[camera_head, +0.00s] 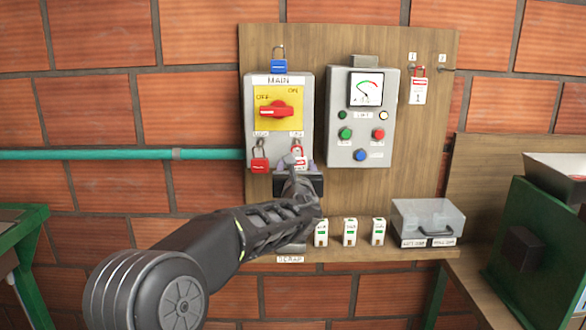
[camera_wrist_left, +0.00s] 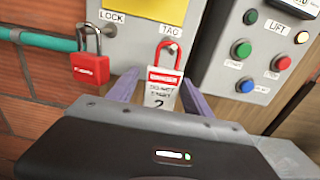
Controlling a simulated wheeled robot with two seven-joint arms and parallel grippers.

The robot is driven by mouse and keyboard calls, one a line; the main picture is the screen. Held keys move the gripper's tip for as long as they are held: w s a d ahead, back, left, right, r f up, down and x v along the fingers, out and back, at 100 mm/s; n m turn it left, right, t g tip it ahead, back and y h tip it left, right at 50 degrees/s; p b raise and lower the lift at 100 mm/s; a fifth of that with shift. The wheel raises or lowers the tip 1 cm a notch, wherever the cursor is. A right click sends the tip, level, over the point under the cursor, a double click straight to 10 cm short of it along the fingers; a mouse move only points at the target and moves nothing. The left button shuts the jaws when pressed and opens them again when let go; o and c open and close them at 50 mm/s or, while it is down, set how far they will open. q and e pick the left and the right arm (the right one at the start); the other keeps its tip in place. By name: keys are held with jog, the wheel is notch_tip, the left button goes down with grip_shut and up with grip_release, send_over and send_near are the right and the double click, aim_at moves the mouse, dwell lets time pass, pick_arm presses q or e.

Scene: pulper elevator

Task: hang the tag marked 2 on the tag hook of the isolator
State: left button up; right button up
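The isolator (camera_head: 278,88) is a grey box marked MAIN with a red handle on a yellow plate. The tag marked 2 (camera_wrist_left: 160,92) hangs upright below the isolator's TAG label; it also shows in the head view (camera_head: 299,156). Its red loop is at the tag hook (camera_wrist_left: 171,47), whose small shape is hard to make out. My left gripper (camera_head: 297,164) is open just below the isolator. In the left wrist view its purple fingers (camera_wrist_left: 158,98) stand either side of the tag, with visible gaps. My right gripper is not in view.
A red padlock (camera_wrist_left: 89,66) hangs under LOCK, left of the tag. A blue padlock (camera_head: 279,66) is on top. The lift control box (camera_head: 361,115) is close on the right. Another tag (camera_head: 418,90) hangs on the board. A clear-lidded box (camera_head: 428,220) stands on the shelf.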

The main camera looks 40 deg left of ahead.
pick_arm(q)
jog(key=shift+o, duration=0.7)
jog(key=shift+s+d, duration=0.3)
jog(key=shift+s, duration=0.15)
jog(key=b+v, duration=0.1)
jog(key=v, duration=0.5)
jog(key=shift+s+d+b, duration=0.2)
jog(key=shift+s+b, duration=0.1)
jog(key=shift+s, duration=0.05)
